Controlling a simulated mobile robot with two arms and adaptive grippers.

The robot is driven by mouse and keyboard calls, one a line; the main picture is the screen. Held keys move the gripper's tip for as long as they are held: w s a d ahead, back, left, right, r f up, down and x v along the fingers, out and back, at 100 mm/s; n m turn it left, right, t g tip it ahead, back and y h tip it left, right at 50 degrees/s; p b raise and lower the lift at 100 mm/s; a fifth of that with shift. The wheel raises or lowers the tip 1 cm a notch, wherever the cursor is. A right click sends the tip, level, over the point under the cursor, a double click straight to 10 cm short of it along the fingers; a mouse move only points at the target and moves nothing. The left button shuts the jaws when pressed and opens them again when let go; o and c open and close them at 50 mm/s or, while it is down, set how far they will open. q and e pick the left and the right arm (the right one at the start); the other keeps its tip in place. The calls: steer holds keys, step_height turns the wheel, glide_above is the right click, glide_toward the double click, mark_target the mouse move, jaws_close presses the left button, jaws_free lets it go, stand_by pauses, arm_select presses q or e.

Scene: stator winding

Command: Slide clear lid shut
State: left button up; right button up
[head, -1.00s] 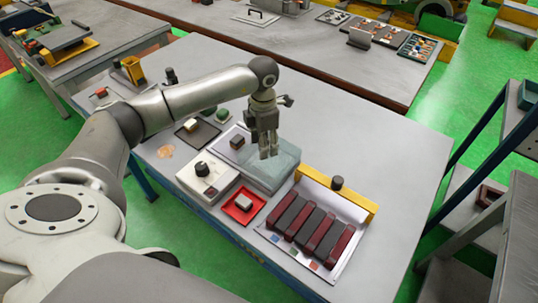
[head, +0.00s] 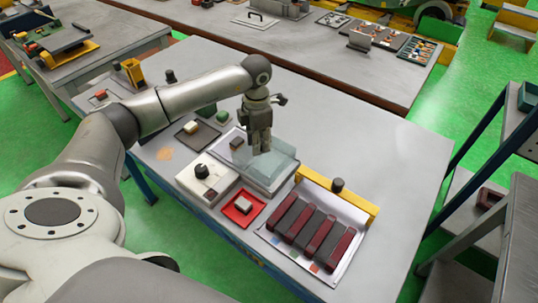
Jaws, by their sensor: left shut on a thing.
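The clear lid (head: 276,166) is a pale see-through box cover on a low grey base (head: 262,189) near the middle of the table. A small dark knob block (head: 237,143) shows just left of it, on the uncovered left part. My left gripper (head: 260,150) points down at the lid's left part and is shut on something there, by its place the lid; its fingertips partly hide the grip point. My right gripper is not in view.
A white box with a black knob (head: 202,175) and a red tray (head: 243,210) stand in front. A yellow bar (head: 338,194) and a rack of dark and red bars (head: 312,232) lie to the right. The table's right side (head: 400,160) is clear.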

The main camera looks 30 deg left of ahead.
arm_select(q)
steer(key=shift+w+a+b, duration=0.15)
steer(key=shift+a+b, duration=0.25)
steer(key=shift+a, duration=1.1)
steer(key=shift+w+a+b, duration=0.1)
steer(key=shift+a+b, duration=0.3)
steer(key=shift+a, duration=1.05)
steer(key=shift+w+a+b, duration=0.15)
steer(key=shift+a+b, duration=0.4)
steer(key=shift+a, duration=1.7)
steer(key=o, duration=0.8)
step_height(320, 180, up, 6)
steer(key=p, duration=0.4)
